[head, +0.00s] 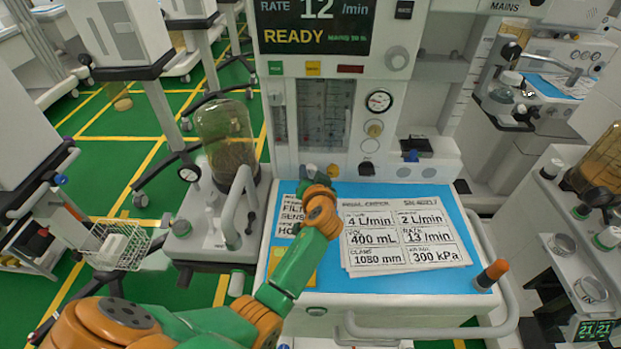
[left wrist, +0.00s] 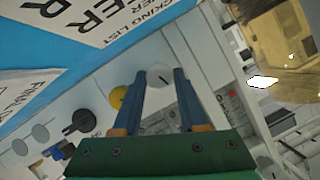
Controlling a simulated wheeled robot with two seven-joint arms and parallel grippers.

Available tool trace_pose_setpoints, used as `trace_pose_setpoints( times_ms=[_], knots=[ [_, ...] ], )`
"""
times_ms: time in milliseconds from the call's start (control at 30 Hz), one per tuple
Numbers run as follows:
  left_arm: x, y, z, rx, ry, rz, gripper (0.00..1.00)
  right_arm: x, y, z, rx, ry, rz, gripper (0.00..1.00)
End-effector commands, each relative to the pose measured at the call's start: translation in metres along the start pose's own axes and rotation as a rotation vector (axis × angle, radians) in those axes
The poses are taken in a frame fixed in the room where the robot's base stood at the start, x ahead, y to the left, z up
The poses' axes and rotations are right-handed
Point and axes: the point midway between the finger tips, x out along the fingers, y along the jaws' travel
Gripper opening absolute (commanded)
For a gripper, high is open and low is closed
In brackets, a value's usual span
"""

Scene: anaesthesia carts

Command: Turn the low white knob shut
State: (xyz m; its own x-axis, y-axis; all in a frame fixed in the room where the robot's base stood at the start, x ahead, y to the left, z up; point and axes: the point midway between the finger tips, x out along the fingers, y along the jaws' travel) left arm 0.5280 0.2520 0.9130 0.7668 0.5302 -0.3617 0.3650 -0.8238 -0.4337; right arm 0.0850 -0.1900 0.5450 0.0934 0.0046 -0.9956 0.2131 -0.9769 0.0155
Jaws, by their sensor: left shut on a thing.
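The low white knob (left wrist: 157,75) has a dark line on its face, and it sits low on the front panel of the anaesthesia cart. In the left wrist view, my left gripper (left wrist: 157,80) has its two blue fingers on either side of the knob and is shut on it. In the head view, my left gripper (head: 319,180) reaches over the blue worktop to the low row of knobs, and my wrist largely hides the fingers and the white knob. The dark line runs slanted in the wrist view. My right gripper is not in view.
A yellow knob (left wrist: 118,97) is right beside the fingers, with a black knob (left wrist: 80,123) further along. Printed sheets (head: 405,240) lie on the blue worktop (head: 345,192). A glass canister (head: 226,135) stands left of it, and an orange-capped item (head: 492,273) lies at its right corner.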

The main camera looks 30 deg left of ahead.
Motion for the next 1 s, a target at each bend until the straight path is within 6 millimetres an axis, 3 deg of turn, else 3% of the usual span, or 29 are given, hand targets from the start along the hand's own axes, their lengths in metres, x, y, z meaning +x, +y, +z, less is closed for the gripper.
trace_pose_setpoints(
  times_ms=[500, 1000],
  knots=[
    [0.001, 0.003, 0.002, 0.278, -0.010, -0.118, 0.00, 0.026, -0.001, 0.002, 0.000, 0.000, -0.001, 0.50],
    [0.000, 0.002, 0.001, 0.327, -0.012, -0.138, 0.00, 0.029, -0.001, 0.002, 0.001, 0.000, -0.001, 0.50]
  ],
)
